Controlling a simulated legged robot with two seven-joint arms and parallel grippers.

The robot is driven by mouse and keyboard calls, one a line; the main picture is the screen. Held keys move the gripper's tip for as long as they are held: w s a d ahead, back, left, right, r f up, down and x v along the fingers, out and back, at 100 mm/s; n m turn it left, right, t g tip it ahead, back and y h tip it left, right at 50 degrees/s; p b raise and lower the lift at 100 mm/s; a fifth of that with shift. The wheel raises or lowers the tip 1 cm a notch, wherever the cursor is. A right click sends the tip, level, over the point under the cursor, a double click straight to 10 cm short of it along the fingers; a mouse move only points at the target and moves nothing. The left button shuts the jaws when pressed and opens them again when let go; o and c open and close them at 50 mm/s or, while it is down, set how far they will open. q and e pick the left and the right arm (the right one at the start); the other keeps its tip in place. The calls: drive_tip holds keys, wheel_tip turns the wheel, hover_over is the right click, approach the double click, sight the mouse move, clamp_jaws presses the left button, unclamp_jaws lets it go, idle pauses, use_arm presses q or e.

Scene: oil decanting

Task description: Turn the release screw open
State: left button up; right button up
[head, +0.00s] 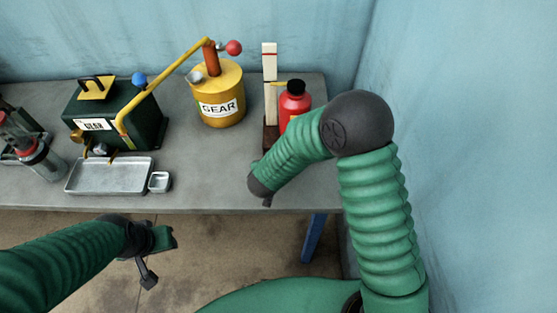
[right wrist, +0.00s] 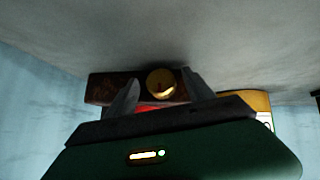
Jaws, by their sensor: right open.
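The release screw is a round brass head with a dark slot (right wrist: 161,83), on the face of a dark brown block (right wrist: 104,88) in the right wrist view. My right gripper (right wrist: 160,80) is open, with one finger on each side of the screw head. I cannot tell whether the fingers touch it. In the head view my right arm hides the screw. There the brown base (head: 270,138) shows beside a red bottle-shaped body with a black cap (head: 295,100). My left gripper (head: 154,258) hangs in front of the table, away from the screw; its opening is unclear.
A blue wall closes the right side.

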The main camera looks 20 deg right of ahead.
drive_tip(key=shift+a, duration=0.4)
drive_tip(key=shift+c, duration=1.3)
drive_tip(key=shift+d, duration=0.55)
drive_tip(key=c, duration=0.7)
clamp_jaws()
drive_tip(key=shift+a, duration=0.15)
drive_tip(key=y+b, duration=0.1)
drive_tip(key=b, duration=0.1)
drive_tip(key=m+y+b, duration=0.1)
drive_tip(key=b, duration=0.1)
drive_tip(key=m+t+y+b, duration=0.1)
drive_tip(key=b, duration=0.1)
drive_tip(key=shift+d+f+y+b, duration=0.35)
drive_tip(key=shift+d+y+b, duration=0.05)
drive_tip(key=shift+r+b, duration=0.15)
drive_tip(key=shift+b, duration=0.2)
drive_tip(key=shift+s+a+r, duration=0.1)
drive_tip(key=shift+a+r, duration=0.1)
drive_tip(key=shift+r, duration=0.05)
use_arm(q)
drive_tip(key=s+x, duration=0.1)
drive_tip(key=x, duration=0.6)
drive_tip(key=shift+s+a+f, duration=0.15)
drive_tip(key=shift+s+f, duration=0.15)
drive_tip(key=shift+f, duration=0.05)
use_arm(e)
drive_tip(key=o, duration=1)
unclamp_jaws()
drive_tip(key=shift+c, duration=0.2)
